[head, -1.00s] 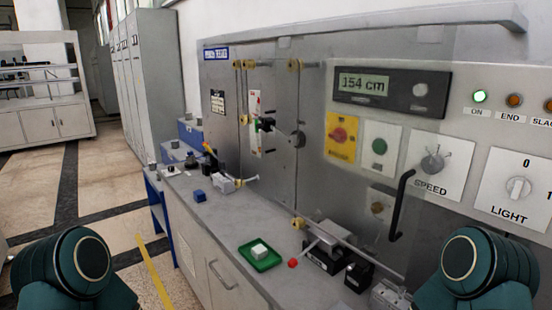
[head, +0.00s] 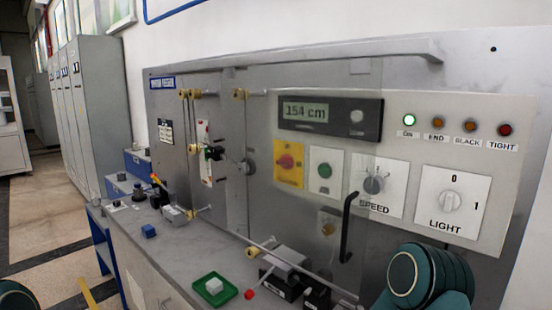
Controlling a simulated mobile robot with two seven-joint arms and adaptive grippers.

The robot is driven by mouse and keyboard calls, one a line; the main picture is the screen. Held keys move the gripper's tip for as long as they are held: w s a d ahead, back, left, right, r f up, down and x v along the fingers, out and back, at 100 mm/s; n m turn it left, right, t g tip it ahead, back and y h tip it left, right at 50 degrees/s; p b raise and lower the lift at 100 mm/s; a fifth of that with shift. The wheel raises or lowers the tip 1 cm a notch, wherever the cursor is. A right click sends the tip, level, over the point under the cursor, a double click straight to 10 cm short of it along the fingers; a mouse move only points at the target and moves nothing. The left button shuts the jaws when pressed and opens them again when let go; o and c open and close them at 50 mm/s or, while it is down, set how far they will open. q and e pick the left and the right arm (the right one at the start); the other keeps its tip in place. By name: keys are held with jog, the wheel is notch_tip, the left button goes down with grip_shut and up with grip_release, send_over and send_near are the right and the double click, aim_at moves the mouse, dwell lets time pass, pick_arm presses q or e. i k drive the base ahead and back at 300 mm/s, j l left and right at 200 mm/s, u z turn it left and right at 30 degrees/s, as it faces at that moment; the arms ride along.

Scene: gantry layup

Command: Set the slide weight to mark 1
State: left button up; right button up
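A white vertical scale strip (head: 204,168) with red marks is on the grey machine panel, left of the display. A black slider with a green part (head: 213,153) sits across the strip around its middle; I take it to be the slide weight. A round dark grey piece (head: 249,167) is to its right, behind the clear cover. The mark numbers are too small to read. Only teal links of my two arms show, at the bottom left corner and the bottom right. Neither gripper is in view, and nothing touches the slider.
The display (head: 307,111) reads 154 cm and the green ON lamp (head: 410,120) is lit. A black handle (head: 348,227) stands out from the clear cover. On the bench are a green tray (head: 198,294) with a white block (head: 214,286), a blue block (head: 149,231) and a red piece (head: 249,294).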

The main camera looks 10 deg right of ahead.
aim_at(215, 154)
jog(key=i+j, duration=0.1)
jog(key=j, duration=0.25)
jog(key=i+j, duration=0.1)
jog(key=j, duration=0.3)
jog(key=i+j, duration=0.15)
jog(key=j, duration=0.2)
jog(key=i+j, duration=0.1)
jog(key=j, duration=0.3)
jog(key=i+j, duration=0.1)
jog(key=j, duration=0.25)
jog(key=z, duration=0.05)
